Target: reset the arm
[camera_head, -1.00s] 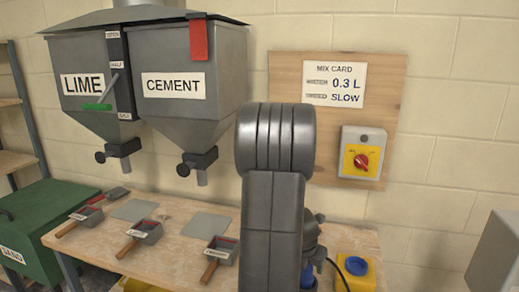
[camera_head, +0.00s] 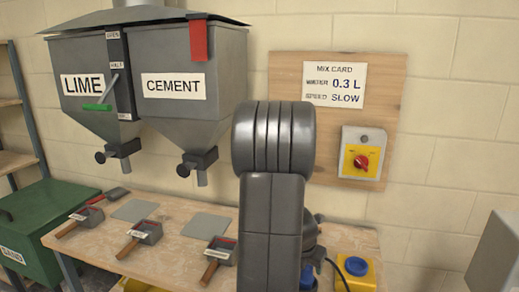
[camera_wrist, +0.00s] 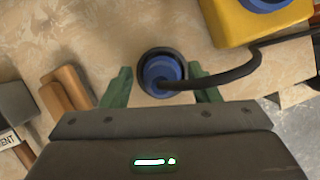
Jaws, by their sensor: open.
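My arm stands upright in the middle of the head view and hides most of my gripper there. In the wrist view my gripper (camera_wrist: 163,88) is open, with a green finger on either side of a round blue-topped tool with a dark rim (camera_wrist: 160,70). A black cable (camera_wrist: 215,78) runs from the tool to the right. The tool seems to stand on the wooden bench, with the fingers apart from its rim; their height against it is hard to tell. A bit of blue (camera_head: 308,277) shows beside my arm in the head view.
The bench (camera_head: 165,262) holds several small labelled scoops, one marked cement (camera_head: 221,250), and a yellow box (camera_head: 355,270) with a blue top at right. Lime (camera_head: 88,85) and cement hoppers (camera_head: 175,88) hang above. A mix card board (camera_head: 290,80) carries a red-knobbed switch (camera_head: 361,162).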

